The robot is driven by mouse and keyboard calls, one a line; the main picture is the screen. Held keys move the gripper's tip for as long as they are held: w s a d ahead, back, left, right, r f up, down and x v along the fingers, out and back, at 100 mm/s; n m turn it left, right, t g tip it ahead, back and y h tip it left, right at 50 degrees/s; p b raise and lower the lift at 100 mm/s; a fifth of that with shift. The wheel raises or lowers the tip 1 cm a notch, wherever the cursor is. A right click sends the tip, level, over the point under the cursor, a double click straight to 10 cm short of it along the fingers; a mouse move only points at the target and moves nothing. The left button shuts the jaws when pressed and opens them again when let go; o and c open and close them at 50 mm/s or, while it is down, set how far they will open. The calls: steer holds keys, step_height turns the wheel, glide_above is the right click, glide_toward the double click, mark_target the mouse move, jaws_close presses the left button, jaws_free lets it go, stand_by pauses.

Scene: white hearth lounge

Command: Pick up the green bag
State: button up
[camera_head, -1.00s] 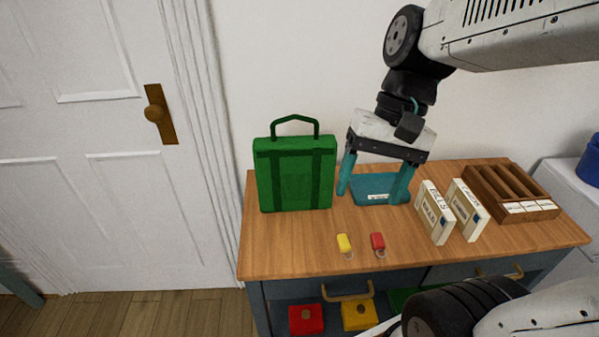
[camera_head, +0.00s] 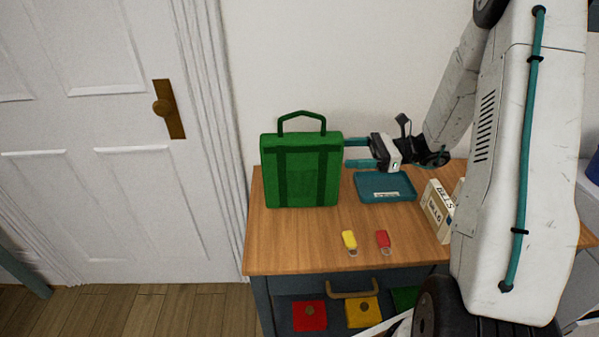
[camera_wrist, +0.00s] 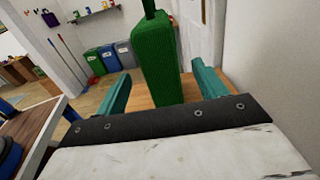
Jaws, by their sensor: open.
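The green bag (camera_head: 301,172) stands upright on the wooden cabinet top, its handle loop up, near the left end. My gripper (camera_head: 346,154) is to the right of the bag, pointing left at its side, with its teal fingers apart. In the wrist view the bag (camera_wrist: 155,62) rises ahead, between and beyond the two open fingers of my gripper (camera_wrist: 160,90). In the head view the fingertips reach close to the bag's right edge; I cannot tell whether they touch it. Nothing is held.
A teal tray (camera_head: 372,194) lies below my gripper. White boxes (camera_head: 437,212) stand right, partly behind my arm. The wall is close behind; a white door (camera_head: 90,130) is at left.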

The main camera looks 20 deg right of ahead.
mark_target(322, 153)
steer(key=x, duration=0.8)
steer(key=c, duration=1.4)
